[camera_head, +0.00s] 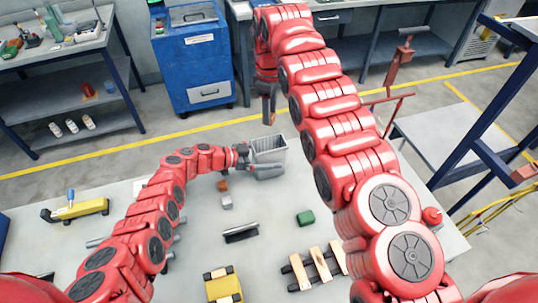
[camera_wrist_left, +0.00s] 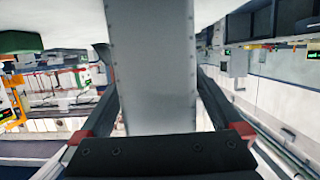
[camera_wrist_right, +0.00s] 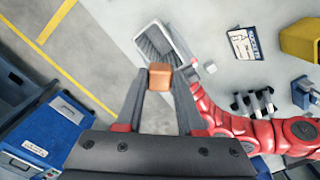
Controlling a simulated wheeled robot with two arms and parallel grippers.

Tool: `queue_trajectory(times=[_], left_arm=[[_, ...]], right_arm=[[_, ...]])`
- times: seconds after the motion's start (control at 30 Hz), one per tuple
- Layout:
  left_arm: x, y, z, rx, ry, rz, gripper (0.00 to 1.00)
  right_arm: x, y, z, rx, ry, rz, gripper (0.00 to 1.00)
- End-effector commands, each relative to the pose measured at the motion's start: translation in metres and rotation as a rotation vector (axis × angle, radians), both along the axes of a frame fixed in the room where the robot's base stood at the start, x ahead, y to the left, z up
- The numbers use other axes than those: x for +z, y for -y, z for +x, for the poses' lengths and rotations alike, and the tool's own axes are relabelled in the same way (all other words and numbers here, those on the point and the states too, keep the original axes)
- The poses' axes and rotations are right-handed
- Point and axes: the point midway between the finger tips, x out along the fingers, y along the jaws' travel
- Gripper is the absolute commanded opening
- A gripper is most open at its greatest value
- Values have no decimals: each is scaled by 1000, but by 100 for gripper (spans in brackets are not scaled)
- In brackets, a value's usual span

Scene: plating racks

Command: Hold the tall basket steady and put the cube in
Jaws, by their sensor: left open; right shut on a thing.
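The tall grey basket (camera_head: 270,146) stands on the table near its far edge. My left gripper (camera_head: 264,160) is at the basket's near side, with its fingers open. In the left wrist view a grey basket wall (camera_wrist_left: 150,70) fills the space between the fingers, with narrow gaps on both sides. My right gripper (camera_head: 269,117) is above the basket, pointing down. In the right wrist view it is shut on an orange-brown cube (camera_wrist_right: 160,77), held above the basket (camera_wrist_right: 160,45) near its rim. The cube is mostly hidden in the head view.
A blue cabinet (camera_head: 195,60) stands beyond the table.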

Motion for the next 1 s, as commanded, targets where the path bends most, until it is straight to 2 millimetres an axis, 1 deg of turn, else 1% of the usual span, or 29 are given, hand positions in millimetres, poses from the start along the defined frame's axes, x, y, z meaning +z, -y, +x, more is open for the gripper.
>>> queue_trajectory(times=[0.2,0.23,0.37,0.4,0.47,0.5,0.57,0.6,0.67,0.7,0.73,1.0], left_arm=[[0,0,0,0,0,0,100],[0,0,0,0,0,0,96],[0,0,0,-1,0,0,73],[0,0,0,-1,0,0,66],[0,0,0,-1,0,0,55],[0,0,0,-1,0,0,48],[0,0,0,-1,0,0,37],[0,0,0,-1,0,0,30],[0,0,0,-1,0,0,19],[0,0,0,-1,0,0,12],[0,0,0,-1,0,0,8],[0,0,0,-1,0,0,7]], right_arm=[[0,0,0,0,1,1,0],[0,0,0,0,1,1,0],[0,0,0,0,1,1,0],[0,0,0,0,1,1,0],[0,0,0,0,1,1,0],[0,0,0,0,1,1,0],[0,0,0,0,1,1,0],[0,0,0,0,1,1,0],[0,0,0,0,1,1,0],[0,0,0,0,1,1,0],[0,0,0,0,1,1,0],[0,0,0,0,1,1,0]])
